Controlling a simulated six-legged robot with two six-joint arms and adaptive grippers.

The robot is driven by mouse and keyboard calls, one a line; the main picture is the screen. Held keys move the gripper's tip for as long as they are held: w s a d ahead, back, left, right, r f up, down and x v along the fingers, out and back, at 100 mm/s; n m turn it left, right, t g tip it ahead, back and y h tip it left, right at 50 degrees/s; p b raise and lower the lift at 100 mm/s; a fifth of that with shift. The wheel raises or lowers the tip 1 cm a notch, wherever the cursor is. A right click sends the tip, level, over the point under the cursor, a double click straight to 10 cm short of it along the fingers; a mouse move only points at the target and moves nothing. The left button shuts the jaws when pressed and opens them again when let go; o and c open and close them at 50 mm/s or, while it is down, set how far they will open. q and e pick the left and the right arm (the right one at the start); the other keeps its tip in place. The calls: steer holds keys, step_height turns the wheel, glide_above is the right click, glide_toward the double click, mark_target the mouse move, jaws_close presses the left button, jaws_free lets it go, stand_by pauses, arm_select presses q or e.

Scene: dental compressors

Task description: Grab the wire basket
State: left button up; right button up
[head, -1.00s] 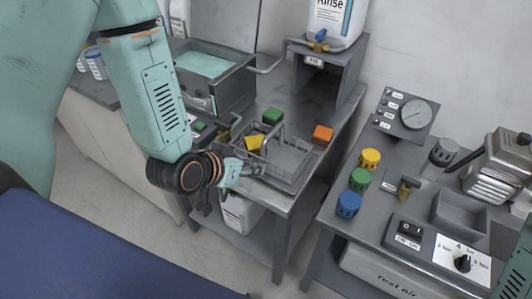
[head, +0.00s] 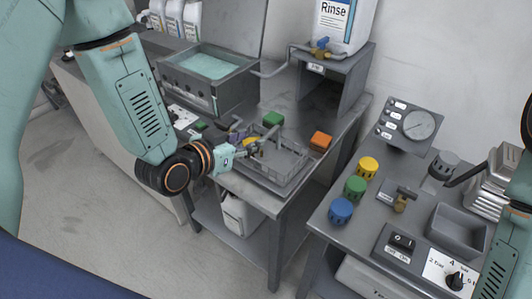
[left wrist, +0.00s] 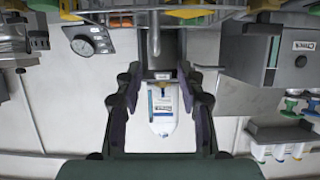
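The wire basket (head: 286,162) is grey and open-topped, with a raised handle, and stands on the grey bench in the head view. A yellow block (head: 251,142) shows at its left end, partly behind my gripper. My left gripper (head: 250,149) reaches in from the left, low over the basket's left side by the handle. In the left wrist view its two dark fingers (left wrist: 160,100) stand apart with a gap between them. Wire and coloured pieces show cropped along that view's top edge. I cannot tell whether a finger touches the basket. My right gripper is out of view.
A green block (head: 273,118) and an orange block (head: 321,141) stand beside the basket. A water-filled bath (head: 208,66) is behind left. A grey stand (head: 331,75) holds the Rinse container (head: 343,22). A second bench with colored knobs and a gauge (head: 417,119) stands right.

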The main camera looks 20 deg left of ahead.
mark_target(266, 135)
arm_select(q)
steer(key=x, duration=0.6)
steer(key=shift+d, duration=0.45)
steer(key=shift+w+a+f, duration=0.1)
steer(key=shift+w+f, duration=0.1)
steer(key=shift+w, duration=0.2)
steer(key=shift+s+d+r, duration=0.1)
steer(key=shift+d, duration=0.1)
steer(key=c, duration=0.3)
steer(key=shift+a, duration=0.2)
steer(key=c, duration=0.5)
steer(key=shift+d, duration=0.1)
jaws_close()
